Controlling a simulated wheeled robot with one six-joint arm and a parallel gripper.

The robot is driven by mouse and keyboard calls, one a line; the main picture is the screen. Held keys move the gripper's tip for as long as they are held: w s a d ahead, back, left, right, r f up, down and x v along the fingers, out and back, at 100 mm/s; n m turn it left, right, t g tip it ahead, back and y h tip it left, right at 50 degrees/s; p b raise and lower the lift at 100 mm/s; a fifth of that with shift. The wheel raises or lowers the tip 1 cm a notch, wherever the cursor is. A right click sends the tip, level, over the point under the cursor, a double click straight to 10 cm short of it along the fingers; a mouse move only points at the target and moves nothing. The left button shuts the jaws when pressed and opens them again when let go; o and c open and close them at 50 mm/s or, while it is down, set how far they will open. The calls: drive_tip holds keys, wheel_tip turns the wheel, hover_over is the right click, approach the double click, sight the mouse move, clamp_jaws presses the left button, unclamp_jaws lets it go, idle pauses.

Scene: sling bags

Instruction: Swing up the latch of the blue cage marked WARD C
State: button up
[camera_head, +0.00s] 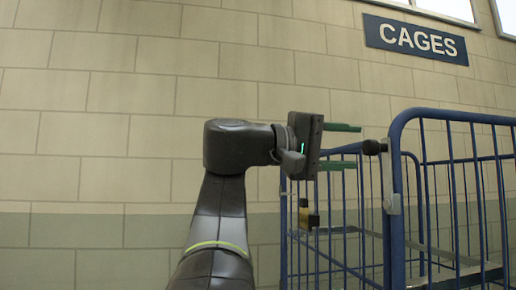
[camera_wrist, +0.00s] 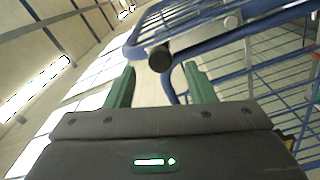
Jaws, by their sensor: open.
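The blue cage (camera_head: 396,230) stands at the right of the head view. A black round knob (camera_head: 373,147) sticks out at its near post, just under the top bend. In the wrist view the knob (camera_wrist: 160,58) ends a grey bar (camera_wrist: 205,36) that runs along the blue frame; I take this for the latch. My gripper (camera_head: 357,146) is open and empty, its green fingers one above the other and pointing at the knob. The knob lies just beyond the fingertips, between their lines; no contact shows. No WARD C marking is readable.
A brassy padlock-like piece (camera_head: 309,216) hangs at the cage's left side. A grey plate (camera_head: 393,204) sits on the near post. A CAGES sign (camera_head: 415,39) is on the block wall behind. The space left of the cage is clear apart from my arm.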

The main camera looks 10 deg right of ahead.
sight(367, 147)
drive_tip(key=a, duration=0.8)
drive_tip(key=shift+s, duration=0.3)
drive_tip(key=shift+d, duration=0.1)
drive_tip(key=shift+w+d, duration=0.2)
drive_tip(key=shift+d, duration=2.05)
drive_tip(key=shift+w+d, duration=0.15)
drive_tip(key=shift+d, duration=2.15)
drive_tip(key=shift+w+d, duration=0.2)
drive_tip(key=shift+d, duration=2.05)
drive_tip(key=s+a, duration=0.1)
drive_tip(key=a, duration=1.3)
drive_tip(key=d, duration=0.9)
drive_tip(key=w+d, duration=0.1)
drive_tip(key=d, duration=0.4)
drive_tip(key=shift+p, duration=0.3)
drive_tip(key=w+n+p, duration=0.2)
drive_tip(key=n, duration=0.1)
drive_tip(key=w+f+n+p, duration=0.1)
drive_tip(key=w+n+p, duration=0.1)
drive_tip(key=w, duration=0.1)
drive_tip(key=w+f+n+p, duration=0.1)
drive_tip(key=w+n+p, duration=0.1)
drive_tip(key=n, duration=0.1)
drive_tip(key=shift+w+a+f+n+p, duration=0.15)
drive_tip(key=shift+a+n+p, duration=0.1)
drive_tip(key=shift+n+p, duration=0.05)
drive_tip(key=shift+w+f+n+p, duration=0.3)
drive_tip(key=shift+w+f+n, duration=0.25)
drive_tip(key=shift+f+n, duration=0.3)
